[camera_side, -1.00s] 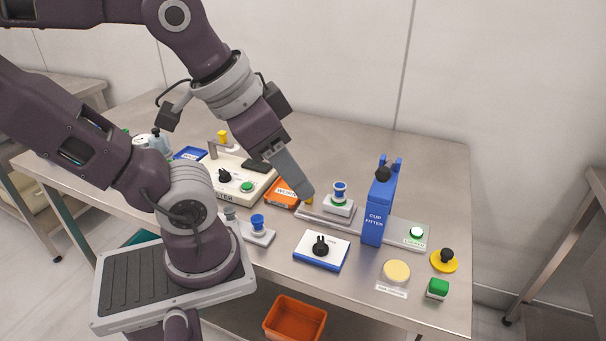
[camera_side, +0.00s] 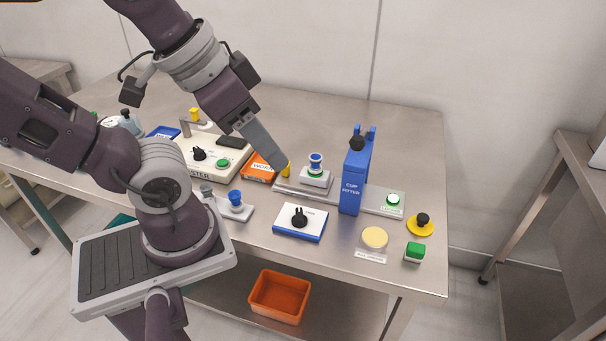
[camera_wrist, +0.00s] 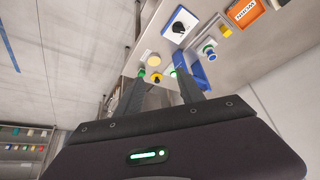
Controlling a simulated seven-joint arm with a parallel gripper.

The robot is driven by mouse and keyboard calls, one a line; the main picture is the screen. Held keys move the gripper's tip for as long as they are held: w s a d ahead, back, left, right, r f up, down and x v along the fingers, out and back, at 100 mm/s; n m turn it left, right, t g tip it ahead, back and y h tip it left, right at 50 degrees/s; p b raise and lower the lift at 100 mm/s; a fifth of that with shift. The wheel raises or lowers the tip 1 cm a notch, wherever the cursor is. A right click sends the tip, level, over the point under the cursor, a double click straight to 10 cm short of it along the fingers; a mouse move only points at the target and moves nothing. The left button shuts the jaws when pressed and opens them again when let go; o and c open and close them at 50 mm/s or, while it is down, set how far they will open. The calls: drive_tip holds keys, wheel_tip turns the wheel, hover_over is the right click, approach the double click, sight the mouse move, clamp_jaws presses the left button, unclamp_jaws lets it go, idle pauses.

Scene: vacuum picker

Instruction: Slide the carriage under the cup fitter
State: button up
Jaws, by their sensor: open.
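A yellow post (camera_side: 287,170) stands at the carriage's left, partly hidden by my gripper. My gripper (camera_side: 283,167) appears close to this post in the side view; contact cannot be told. In the wrist view my gripper (camera_wrist: 160,72) has its fingers apart with nothing held. The cup fitter (camera_wrist: 199,76) also shows there.
An orange box (camera_side: 258,166) lies left of the rail. A knob panel (camera_side: 300,221), a holder with a blue cup (camera_side: 236,199) and a cream disc (camera_side: 375,237) are in front.

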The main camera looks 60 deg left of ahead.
idle(0.3)
drive_tip(key=shift+c, duration=0.6)
drive_tip(key=n+g, duration=0.6)
drive_tip(key=n, duration=0.3)
hover_over(305, 174)
drive_tip(key=s+a, duration=0.3)
drive_tip(key=a, duration=0.2)
wheel_tip(305, 174, down, 17)
drive_tip(key=shift+f, duration=0.15)
wheel_tip(305, 174, down, 7)
drive_tip(key=shift+f, duration=0.1)
clamp_jaws()
